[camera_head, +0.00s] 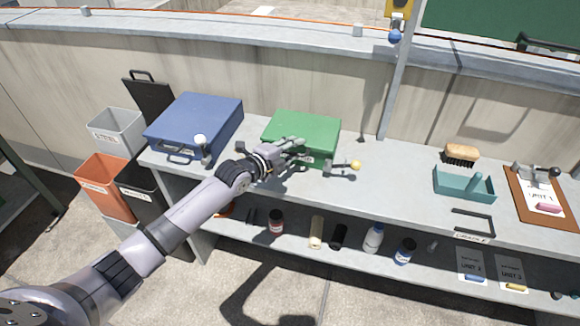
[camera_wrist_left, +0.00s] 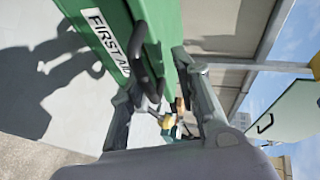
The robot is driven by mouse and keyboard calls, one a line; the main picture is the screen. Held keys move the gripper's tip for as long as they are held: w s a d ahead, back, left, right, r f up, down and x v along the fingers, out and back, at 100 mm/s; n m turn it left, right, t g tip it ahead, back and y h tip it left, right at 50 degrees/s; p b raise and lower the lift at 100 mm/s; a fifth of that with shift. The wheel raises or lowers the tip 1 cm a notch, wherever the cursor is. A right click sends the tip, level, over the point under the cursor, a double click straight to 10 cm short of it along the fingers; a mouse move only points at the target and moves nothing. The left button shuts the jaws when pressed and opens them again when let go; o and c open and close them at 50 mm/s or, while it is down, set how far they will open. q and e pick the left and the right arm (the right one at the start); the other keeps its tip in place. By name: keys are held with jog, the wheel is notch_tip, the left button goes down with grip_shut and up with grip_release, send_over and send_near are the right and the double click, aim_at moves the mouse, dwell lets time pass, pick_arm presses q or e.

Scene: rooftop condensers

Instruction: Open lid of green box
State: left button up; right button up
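The green box (camera_head: 308,124) stands on the grey bench, and its lid looks shut in the head view. In the left wrist view the green box (camera_wrist_left: 108,20) fills the upper left, with a white FIRST AID label (camera_wrist_left: 105,42) and a dark handle (camera_wrist_left: 139,50) on its front. My left gripper (camera_head: 298,146) is at the front of the box. In the wrist view its two fingers (camera_wrist_left: 155,80) are apart, with the handle close between or just beyond them; contact cannot be told. The fingers hide part of the box front in the head view. My right gripper is not in view.
A blue case (camera_head: 200,120) stands left of the green box. A clamp with a yellow knob (camera_head: 355,165) sits right of my left gripper, and one with a white knob (camera_head: 201,140) sits left. The bench is clear towards the teal tray (camera_head: 463,190). Bottles stand on the lower shelf.

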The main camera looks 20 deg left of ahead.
pick_arm(q)
notch_tip(320, 180, down, 3)
jog(key=shift+s+r+m+t+b, duration=0.15)
jog(key=shift+m+t+b, duration=0.15)
jog(key=shift+t+b, duration=0.65)
jog(key=shift+s+a+r+g, duration=0.1)
jog(key=shift+s+r+g, duration=0.1)
jog(key=shift+g, duration=0.05)
jog(key=shift+s+a+r, duration=0.1)
jog(key=shift+s, duration=0.2)
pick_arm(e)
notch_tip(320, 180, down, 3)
